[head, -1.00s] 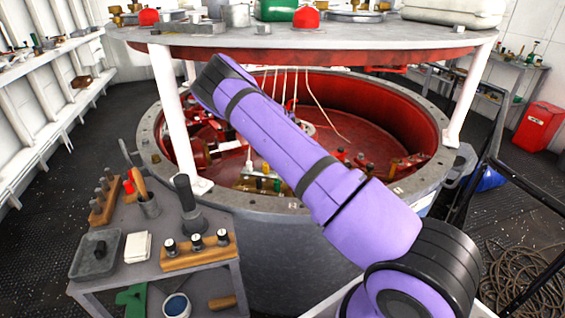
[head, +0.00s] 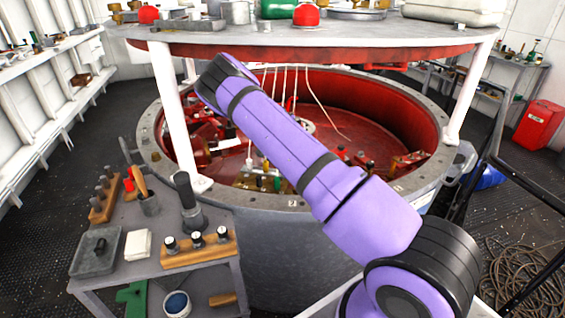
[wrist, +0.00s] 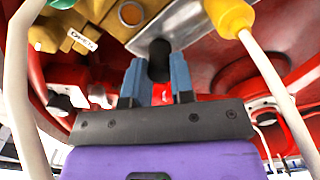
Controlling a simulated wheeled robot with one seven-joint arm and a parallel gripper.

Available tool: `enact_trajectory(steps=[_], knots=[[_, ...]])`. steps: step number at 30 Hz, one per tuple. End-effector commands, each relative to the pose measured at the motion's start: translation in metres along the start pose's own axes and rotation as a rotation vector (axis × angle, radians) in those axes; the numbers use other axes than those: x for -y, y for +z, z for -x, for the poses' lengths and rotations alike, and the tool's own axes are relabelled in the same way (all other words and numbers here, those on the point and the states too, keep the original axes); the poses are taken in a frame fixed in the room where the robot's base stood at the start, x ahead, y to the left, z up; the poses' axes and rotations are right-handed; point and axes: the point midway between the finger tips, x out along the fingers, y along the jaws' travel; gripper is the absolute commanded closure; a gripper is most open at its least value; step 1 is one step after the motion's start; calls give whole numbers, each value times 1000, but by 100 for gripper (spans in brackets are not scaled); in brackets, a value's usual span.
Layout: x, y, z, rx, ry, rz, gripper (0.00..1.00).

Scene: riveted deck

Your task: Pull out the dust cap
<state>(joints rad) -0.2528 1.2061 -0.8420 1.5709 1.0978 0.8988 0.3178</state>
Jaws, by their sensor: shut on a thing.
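A black cylindrical dust cap (wrist: 159,59) shows in the wrist view, standing against a grey metal plate (wrist: 185,30). My gripper (wrist: 158,80) has its two blue fingers on either side of the cap, shut on it. The far end of the cap meets the plate; whether any gap has opened there I cannot tell. In the head view my purple arm reaches over the round pit, and the gripper and cap are hidden behind it.
A yellow plug with a white cable (wrist: 232,18) is close on the right in the wrist view. Brass fittings (wrist: 80,25) and a pale hose (wrist: 18,90) are on the left. The pit's grey rim (head: 290,203) and white posts (head: 172,115) surround the work area.

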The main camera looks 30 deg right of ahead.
Motion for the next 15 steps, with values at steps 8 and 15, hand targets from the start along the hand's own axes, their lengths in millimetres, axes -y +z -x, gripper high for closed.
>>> enact_trajectory(steps=[8, 15], knots=[[0, 0, -5, 1, 0, 0, 100], [0, 0, -7, 0, 0, 0, 100]])
